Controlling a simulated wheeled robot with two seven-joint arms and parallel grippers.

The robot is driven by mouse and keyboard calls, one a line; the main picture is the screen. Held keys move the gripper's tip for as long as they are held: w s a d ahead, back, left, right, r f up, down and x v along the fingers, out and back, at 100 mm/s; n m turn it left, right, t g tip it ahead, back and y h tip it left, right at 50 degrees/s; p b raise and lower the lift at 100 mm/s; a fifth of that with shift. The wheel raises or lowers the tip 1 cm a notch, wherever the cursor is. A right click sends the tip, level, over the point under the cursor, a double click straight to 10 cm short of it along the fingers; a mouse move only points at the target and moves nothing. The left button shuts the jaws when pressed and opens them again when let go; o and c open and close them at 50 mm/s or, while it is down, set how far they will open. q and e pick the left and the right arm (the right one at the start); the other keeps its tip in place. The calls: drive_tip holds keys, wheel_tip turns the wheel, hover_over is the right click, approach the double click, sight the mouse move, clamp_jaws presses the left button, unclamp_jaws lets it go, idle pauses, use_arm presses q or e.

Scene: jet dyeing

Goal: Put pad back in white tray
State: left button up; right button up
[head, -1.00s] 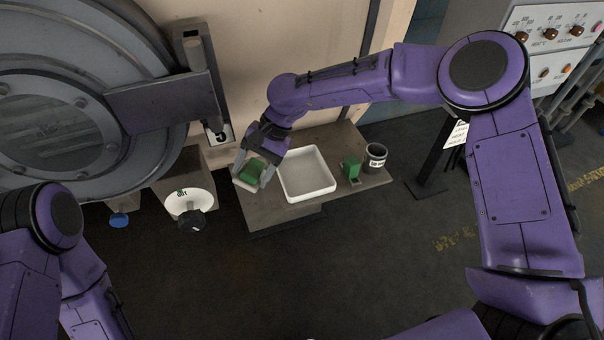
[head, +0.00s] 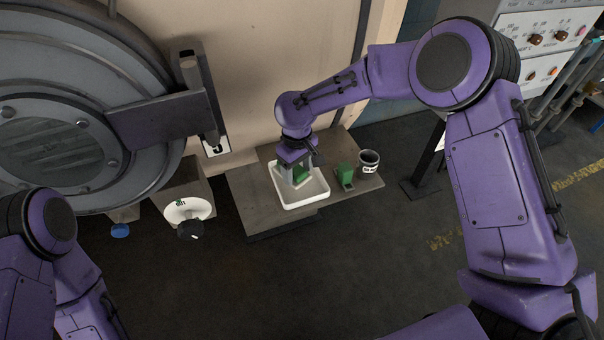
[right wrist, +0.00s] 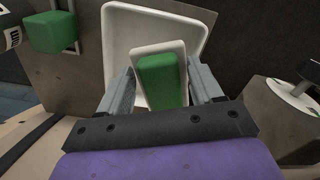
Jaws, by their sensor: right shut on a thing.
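The pad (head: 302,174) is a green block with a pale border or backing. My right gripper (head: 297,180) is shut on it, and in the right wrist view the pad (right wrist: 162,80) sits between the two grey fingers. The white tray (head: 305,204) is a shallow square dish on the small table. The gripper and pad are over the tray's inside; I cannot tell whether the pad touches its floor. In the right wrist view the tray (right wrist: 121,40) shows behind the pad, which hides part of it. My left gripper is out of view.
A second green block (head: 345,172) and a dark cup with a white label (head: 369,162) stand right of the tray on the grey table (head: 255,208). The table's left part is bare. The big round machine door (head: 60,130) and a white dial (head: 186,210) are at the left.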

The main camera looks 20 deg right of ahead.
sight(303, 171)
drive_tip(key=f, duration=0.1)
drive_tip(key=w+d+f, duration=0.1)
drive_tip(key=d+f, duration=0.1)
drive_tip(key=shift+w+f+p, duration=0.15)
drive_tip(key=shift+w+p, duration=0.15)
drive_tip(key=shift+p, duration=0.05)
wheel_tip(303, 171, down, 3)
drive_tip(key=shift+r, duration=0.1)
drive_tip(key=shift+c, duration=0.4)
drive_tip(key=o, duration=1)
wheel_tip(303, 171, up, 12)
drive_tip(key=shift+b, duration=0.7)
